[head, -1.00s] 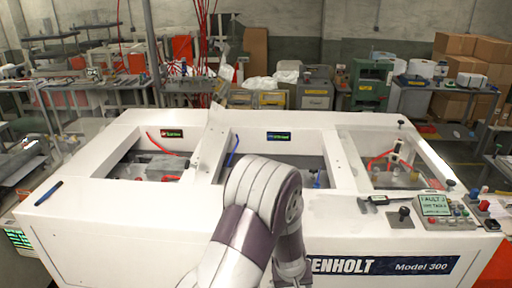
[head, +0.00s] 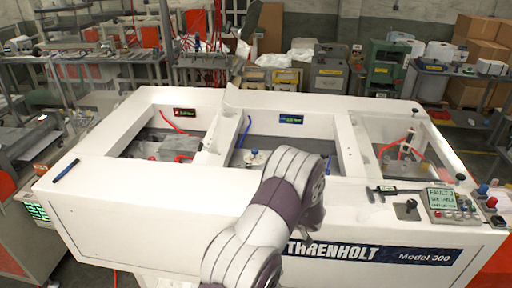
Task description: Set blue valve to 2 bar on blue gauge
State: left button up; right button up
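A small dark display with blue-green digits (head: 291,119) is on the back wall of the machine's middle bay, likely the blue gauge. Its digits are too small to read. A blue hose (head: 245,131) runs down at the left side of that bay. A small knob-like fitting with a bluish top (head: 254,154) stands near the bay's front. Another small blue part (head: 328,162) shows just right of my arm. I cannot tell which is the blue valve. One of my arms crosses the machine's front at the middle. Neither gripper is in view.
The white machine (head: 150,190) has a bay on each side, with a red display (head: 184,113) in the left one. A blue pen (head: 66,170), a caliper (head: 395,190), a joystick (head: 411,206) and a control panel (head: 450,203) are on its front ledge.

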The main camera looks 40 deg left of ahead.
aim_at(254, 151)
jog(key=i+j, duration=1.15)
jog(key=j, duration=0.1)
